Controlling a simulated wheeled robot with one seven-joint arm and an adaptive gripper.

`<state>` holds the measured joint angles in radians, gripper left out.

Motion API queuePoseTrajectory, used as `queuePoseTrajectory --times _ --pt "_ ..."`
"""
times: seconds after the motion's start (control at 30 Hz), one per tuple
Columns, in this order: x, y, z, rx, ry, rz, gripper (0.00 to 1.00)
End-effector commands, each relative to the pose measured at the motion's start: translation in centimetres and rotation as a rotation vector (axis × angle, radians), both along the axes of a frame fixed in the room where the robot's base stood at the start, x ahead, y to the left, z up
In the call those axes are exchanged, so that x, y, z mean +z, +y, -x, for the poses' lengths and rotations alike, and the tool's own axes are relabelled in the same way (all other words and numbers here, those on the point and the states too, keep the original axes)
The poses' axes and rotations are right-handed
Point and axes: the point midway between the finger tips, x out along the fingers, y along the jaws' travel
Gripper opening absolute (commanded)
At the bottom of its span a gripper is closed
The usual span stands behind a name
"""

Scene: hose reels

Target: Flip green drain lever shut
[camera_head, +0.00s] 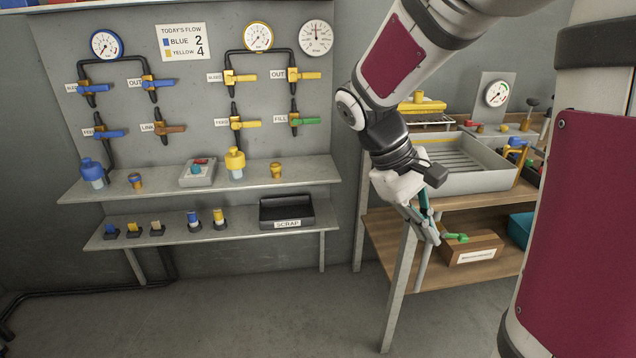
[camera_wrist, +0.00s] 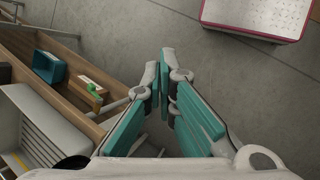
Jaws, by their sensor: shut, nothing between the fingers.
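The green drain lever (camera_head: 455,237) sticks out to the right below the grey basin (camera_head: 470,181), at the front of the bench. It also shows in the wrist view, as a small green piece (camera_wrist: 95,90) left of my fingers. My gripper (camera_head: 430,236) points down in front of the bench, just left of the lever in the head view. Its teal fingers (camera_wrist: 166,62) are shut and empty. They appear apart from the lever in the wrist view. My gripper hides part of the lever's base and pipe.
A wooden box with a label (camera_head: 474,249) sits on the lower shelf behind the lever, with a teal bin (camera_head: 520,230) to its right. A bench leg (camera_head: 399,290) stands below my gripper. Another green lever (camera_head: 305,121) is on the wall panel. The floor in front is clear.

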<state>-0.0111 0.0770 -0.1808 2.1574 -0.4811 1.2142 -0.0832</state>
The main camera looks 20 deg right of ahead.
Motion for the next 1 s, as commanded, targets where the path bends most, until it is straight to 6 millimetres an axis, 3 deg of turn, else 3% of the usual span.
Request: queuePoseTrajectory --times 0.03,0.5,0.77,1.0 --pt "-2.1 -1.2 -1.2 0.007 0.06 0.033 0.0" --pt "-14.7 -11.7 -8.2 0.124 0.577 0.362 0.0" --pt "-22.2 -16.3 -11.6 0.225 0.866 0.561 0.0" --pt "-29.9 -19.4 -14.7 0.349 1.124 0.758 0.0"
